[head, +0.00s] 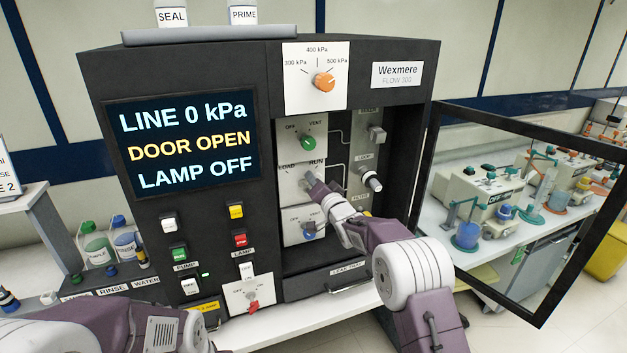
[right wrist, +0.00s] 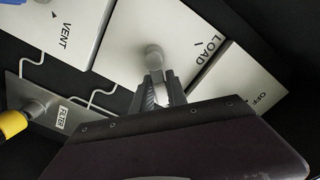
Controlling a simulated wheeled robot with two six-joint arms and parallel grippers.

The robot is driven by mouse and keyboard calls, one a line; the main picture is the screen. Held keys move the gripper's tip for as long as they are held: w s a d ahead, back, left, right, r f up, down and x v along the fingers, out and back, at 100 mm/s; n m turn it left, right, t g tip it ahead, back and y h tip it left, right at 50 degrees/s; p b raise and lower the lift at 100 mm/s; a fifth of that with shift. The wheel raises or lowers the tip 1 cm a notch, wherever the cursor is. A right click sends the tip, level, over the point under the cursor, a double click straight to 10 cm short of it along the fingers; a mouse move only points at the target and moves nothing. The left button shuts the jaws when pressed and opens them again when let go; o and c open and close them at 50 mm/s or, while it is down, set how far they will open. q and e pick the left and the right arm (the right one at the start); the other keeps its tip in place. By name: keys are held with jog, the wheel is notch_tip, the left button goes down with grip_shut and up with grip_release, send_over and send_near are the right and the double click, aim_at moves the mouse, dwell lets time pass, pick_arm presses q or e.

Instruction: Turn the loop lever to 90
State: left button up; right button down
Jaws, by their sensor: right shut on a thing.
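The grey lever (right wrist: 153,57) sits on the white LOAD/RUN panel (head: 290,185) inside the open cabinet. It is the lever in my grip, and the task's loop lever as far as I can tell; its own label is not readable. My right gripper (head: 314,186) reaches in from the lower right and is shut on it. In the right wrist view the fingers (right wrist: 157,92) close on the lever's stem below its round end, by the word LOAD. My gripper hides much of the lever in the head view. My left arm shows at the bottom left; its gripper is out of view.
A green OFF/VENT knob (head: 308,142) sits just above, a blue knob (head: 309,234) below. A LOOP-labelled grey fitting (head: 372,181) is close on the right. The glass door (head: 432,160) stands open to the right. The screen (head: 184,143) reads LINE 0 kPa, DOOR OPEN, LAMP OFF.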

jog(key=shift+f, duration=0.2)
jog(key=c, duration=1.3)
grip_release()
jog(key=shift+r, duration=0.1)
jog(key=shift+s, duration=0.1)
jog(key=b+v, duration=0.3)
jog(key=v, duration=0.6)
